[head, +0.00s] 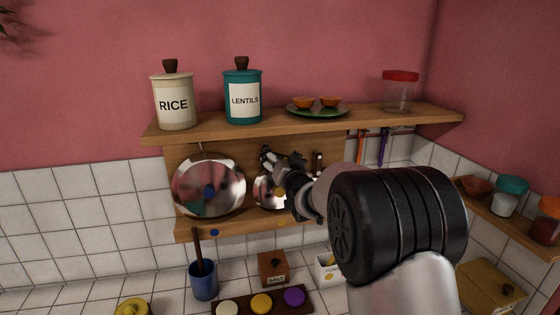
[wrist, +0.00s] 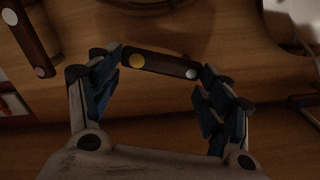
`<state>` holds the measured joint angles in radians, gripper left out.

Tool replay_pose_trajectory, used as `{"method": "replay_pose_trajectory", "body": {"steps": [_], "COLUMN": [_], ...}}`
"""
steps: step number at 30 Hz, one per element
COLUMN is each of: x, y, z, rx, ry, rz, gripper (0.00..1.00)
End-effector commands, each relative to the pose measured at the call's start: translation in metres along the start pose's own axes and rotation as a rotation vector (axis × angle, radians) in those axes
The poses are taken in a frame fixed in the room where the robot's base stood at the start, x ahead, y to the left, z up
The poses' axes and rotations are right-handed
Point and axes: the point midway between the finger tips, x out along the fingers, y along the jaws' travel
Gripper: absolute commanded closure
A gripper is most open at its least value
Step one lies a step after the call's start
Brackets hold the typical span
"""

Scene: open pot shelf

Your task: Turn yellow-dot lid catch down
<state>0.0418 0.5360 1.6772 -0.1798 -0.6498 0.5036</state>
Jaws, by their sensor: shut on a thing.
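The yellow-dot lid catch (wrist: 160,65) is a short dark wooden bar in the wrist view. It has a yellow dot at its left end and a pale grey dot at its right end. It lies nearly level in that view, slightly lower at the right. My gripper (wrist: 164,62) is shut on it, a fingertip at each end. In the head view my gripper (head: 268,156) is at the backboard, above a shiny round lid with a yellow dot (head: 280,192). My gripper and arm hide the catch and part of that lid there.
A larger lid with a blue dot (head: 208,192) stands to the left. Another dark catch with pale dots (wrist: 24,45) is at the left of the wrist view. The upper shelf (head: 210,124) carries a rice canister (head: 173,100), a lentils canister (head: 242,98) and a plate (head: 318,113).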

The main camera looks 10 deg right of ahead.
Motion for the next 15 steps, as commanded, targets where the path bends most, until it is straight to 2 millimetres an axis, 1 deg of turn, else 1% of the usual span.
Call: {"method": "replay_pose_trajectory", "body": {"steps": [1, 15], "x": [0.000, 0.000], "y": [0.001, 0.001], "z": [0.004, 0.017], "rx": [0.043, 0.490], "ry": [0.001, 0.001], "rz": [-0.001, -0.001], "gripper": [0.71, 0.71]}}
